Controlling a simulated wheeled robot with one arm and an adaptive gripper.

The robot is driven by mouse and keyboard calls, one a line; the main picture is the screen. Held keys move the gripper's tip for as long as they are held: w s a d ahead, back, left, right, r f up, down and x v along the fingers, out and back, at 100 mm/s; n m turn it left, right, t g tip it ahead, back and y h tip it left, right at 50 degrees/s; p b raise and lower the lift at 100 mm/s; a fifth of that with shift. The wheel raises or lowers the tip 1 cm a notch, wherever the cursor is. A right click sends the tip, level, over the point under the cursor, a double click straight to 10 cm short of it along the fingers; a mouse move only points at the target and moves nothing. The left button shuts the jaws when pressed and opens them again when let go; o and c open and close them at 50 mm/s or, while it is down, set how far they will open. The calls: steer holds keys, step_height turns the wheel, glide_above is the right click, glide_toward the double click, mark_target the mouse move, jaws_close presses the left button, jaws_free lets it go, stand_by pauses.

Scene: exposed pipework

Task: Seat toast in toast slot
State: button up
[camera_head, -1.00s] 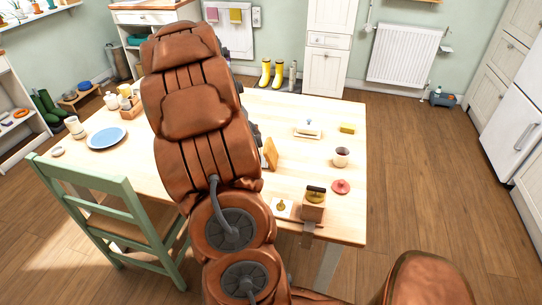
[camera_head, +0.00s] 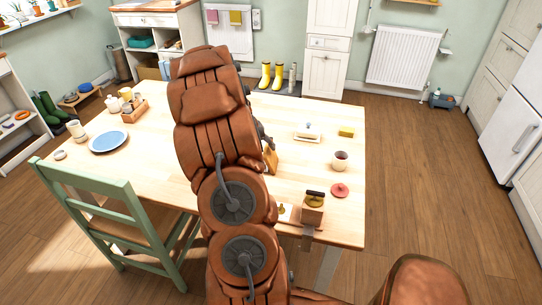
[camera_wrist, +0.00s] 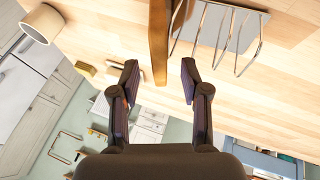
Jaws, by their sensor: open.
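The toast (camera_wrist: 159,40) is a thin brown slab, seen edge-on in the wrist view. My gripper (camera_wrist: 160,82) is open, with one finger on each side of the toast's lower end in the picture. A gap shows between each finger and the slab. A wire rack with upright loops (camera_wrist: 221,28) on a grey base lies just right of the toast; its slots look empty where they show. In the head view the toast (camera_head: 270,158) stands upright on the table at my arm's right edge. My arm hides the rack and most of the gripper there.
On the table (camera_head: 300,175) a cup (camera_head: 340,161), a yellow block (camera_head: 346,132), a white lidded dish (camera_head: 308,132) and a red disc (camera_head: 339,190) stand right of my arm. A blue plate (camera_head: 109,141) lies left.

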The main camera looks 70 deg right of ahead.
steer(key=shift+x, duration=1.1)
steer(key=c, duration=0.8)
steer(key=shift+r, duration=0.1)
